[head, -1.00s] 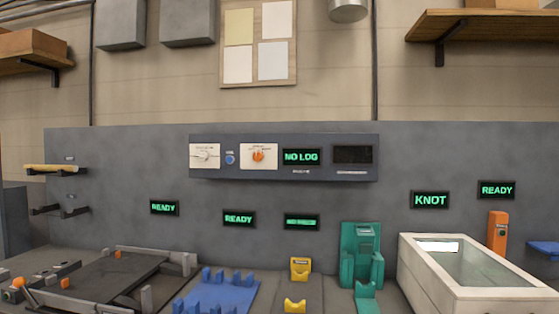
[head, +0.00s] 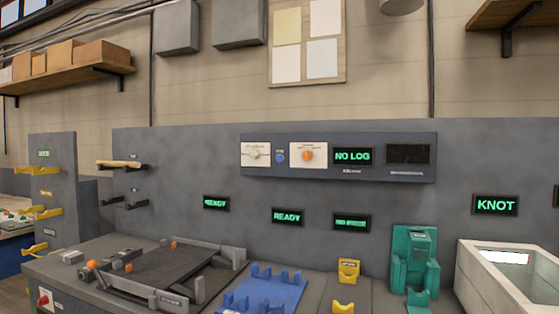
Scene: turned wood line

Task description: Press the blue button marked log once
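The small round blue button (head: 280,157) is on the dark control panel (head: 338,178) on the grey back wall of the bench. A tiny label above it is too small to read. It sits between a white plate with a pale dial (head: 256,155) and a white plate with an orange knob (head: 308,155). To the right, a display (head: 353,156) reads "NO LOG" in green, and a darker screen (head: 408,154) looks blank. Neither of my grippers shows in the head view.
Below the panel are small displays, two reading "READY" (head: 287,216). The bench holds a dark framed bed (head: 150,275), a blue cradle (head: 262,292), yellow holders (head: 348,270), a green fixture (head: 414,265) and a pale open bin (head: 478,285). Yellow brackets (head: 53,170) are at left.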

